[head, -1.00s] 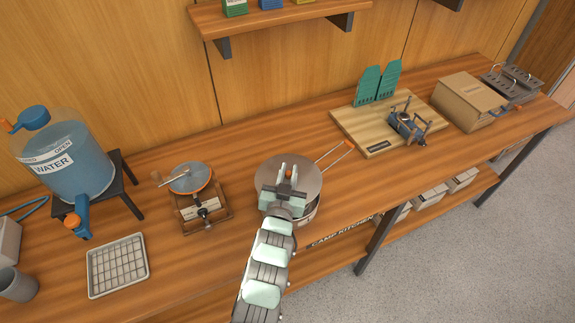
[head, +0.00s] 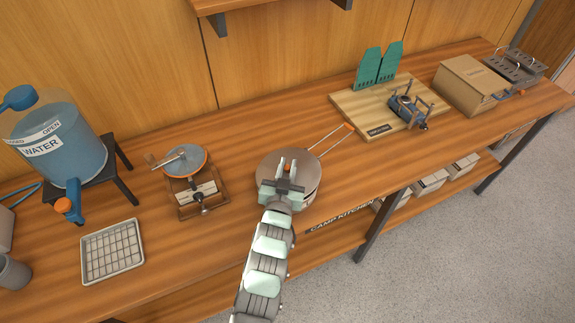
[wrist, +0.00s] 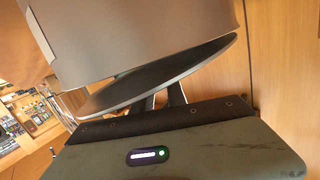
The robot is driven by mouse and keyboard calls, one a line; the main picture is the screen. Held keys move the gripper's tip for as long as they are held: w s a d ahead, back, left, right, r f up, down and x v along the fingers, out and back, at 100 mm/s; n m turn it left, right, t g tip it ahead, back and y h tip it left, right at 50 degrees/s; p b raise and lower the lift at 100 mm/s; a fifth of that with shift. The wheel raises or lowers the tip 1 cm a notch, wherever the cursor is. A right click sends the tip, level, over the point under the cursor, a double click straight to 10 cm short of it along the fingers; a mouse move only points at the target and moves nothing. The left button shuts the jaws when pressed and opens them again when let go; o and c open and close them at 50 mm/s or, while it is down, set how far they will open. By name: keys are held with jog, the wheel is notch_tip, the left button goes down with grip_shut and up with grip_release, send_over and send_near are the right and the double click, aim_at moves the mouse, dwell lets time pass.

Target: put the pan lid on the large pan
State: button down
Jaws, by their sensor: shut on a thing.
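The large pan (head: 308,203) stands near the front edge of the bench in the head view, its wire handle with an orange tip pointing back right. The pan lid (head: 270,163), a grey-brown disc, is over the pan's top. My gripper (head: 287,164) is above the lid's middle, shut on it; the fingers hide the grip point. In the wrist view the lid (wrist: 190,68) is a dark disc seen nearly edge-on beside the pan's grey wall (wrist: 150,40). The lid looks tilted against the pan, with a wedge between them. Whether they touch I cannot tell.
Farther left are a wire rack (head: 112,252) and a water tank (head: 60,145). A cutting board (head: 350,108) lies right of the pan's handle. Bare bench lies behind the pan.

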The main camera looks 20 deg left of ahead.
jog(key=shift+f, duration=0.15)
jog(key=shift+m+g, duration=0.4)
jog(key=shift+m, duration=0.3)
jog(key=shift+f, duration=0.1)
